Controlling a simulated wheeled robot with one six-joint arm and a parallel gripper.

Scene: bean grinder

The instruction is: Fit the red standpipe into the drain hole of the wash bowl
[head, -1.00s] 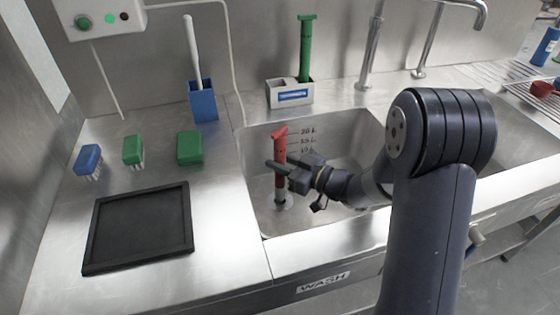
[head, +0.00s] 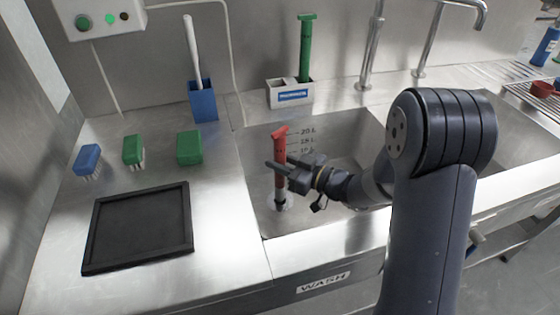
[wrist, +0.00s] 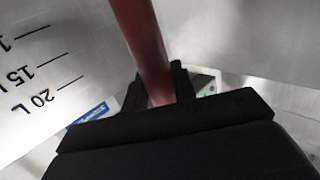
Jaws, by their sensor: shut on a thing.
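The red standpipe (head: 280,150) stands about upright inside the wash bowl (head: 345,150), with its lower end at the drain hole (head: 284,204) in the bowl floor. Whether the end is seated in the hole or just above it, I cannot tell. My gripper (head: 284,168) is shut on the red pipe around its middle, reaching in from the right. In the wrist view the red pipe (wrist: 145,45) runs between the dark fingers (wrist: 160,88). The pipe's lower end is out of the wrist view.
A green standpipe (head: 305,48) stands in a white holder (head: 290,94) behind the bowl. A black tray (head: 138,228), brushes, a green block (head: 189,148) and a blue brush holder (head: 203,101) are on the left counter. Taps (head: 370,50) rise behind the bowl.

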